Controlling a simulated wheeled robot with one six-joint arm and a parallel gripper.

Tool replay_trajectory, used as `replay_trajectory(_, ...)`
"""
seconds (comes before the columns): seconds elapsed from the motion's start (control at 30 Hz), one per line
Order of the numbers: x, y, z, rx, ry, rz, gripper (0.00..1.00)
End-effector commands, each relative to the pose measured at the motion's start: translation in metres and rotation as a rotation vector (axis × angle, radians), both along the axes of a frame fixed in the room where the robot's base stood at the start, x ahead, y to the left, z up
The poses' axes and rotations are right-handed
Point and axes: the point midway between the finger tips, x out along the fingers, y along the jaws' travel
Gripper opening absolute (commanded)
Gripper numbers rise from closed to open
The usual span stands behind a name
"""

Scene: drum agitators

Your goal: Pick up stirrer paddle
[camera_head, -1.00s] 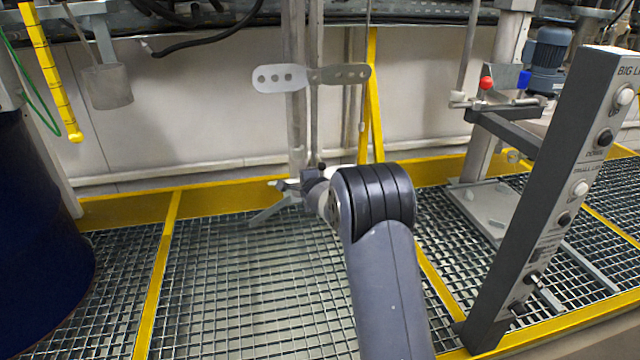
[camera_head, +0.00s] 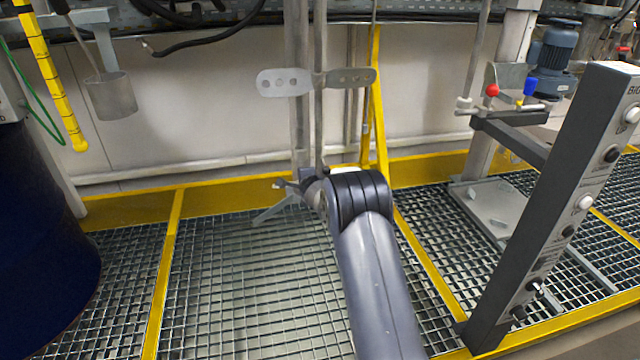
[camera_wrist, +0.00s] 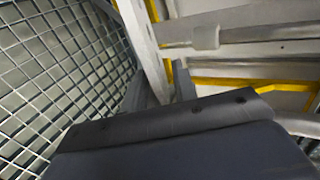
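The stirrer paddle (camera_head: 274,82) appears to be the grey flat two-bladed plate with holes, high on a thin vertical shaft (camera_head: 319,130) in front of the back wall. My gripper (camera_head: 283,185) is low in the head view, well below the plate and close to the foot of the upright posts. My arm partly hides it. In the wrist view my gripper (camera_wrist: 161,88) shows two dark fingers standing apart. A pale upright runs between and beyond them; I cannot tell whether it touches them. I cannot make out the holed plate in the wrist view.
A dark blue drum (camera_head: 45,220) stands at left. A grey control post (camera_head: 555,200) with buttons stands at right. A yellow slanted strut (camera_head: 379,120) stands behind my arm. Steel grating (camera_head: 245,290) covers the floor. A metal cup (camera_head: 111,96) hangs at upper left.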

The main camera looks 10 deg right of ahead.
Motion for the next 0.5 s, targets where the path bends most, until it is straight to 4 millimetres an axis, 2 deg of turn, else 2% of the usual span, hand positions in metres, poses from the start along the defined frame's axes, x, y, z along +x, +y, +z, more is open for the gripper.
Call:
replay_trajectory(0.07, 0.0000, 0.0000, 0.0001, 0.000, 0.000, 0.000, 0.20)
replay_trajectory(0.3, -0.0001, 0.0000, 0.0002, 0.000, 0.000, 0.000, 0.01)
replay_trajectory(0.5, -0.0002, 0.0000, 0.0001, 0.000, 0.000, 0.000, 0.00)
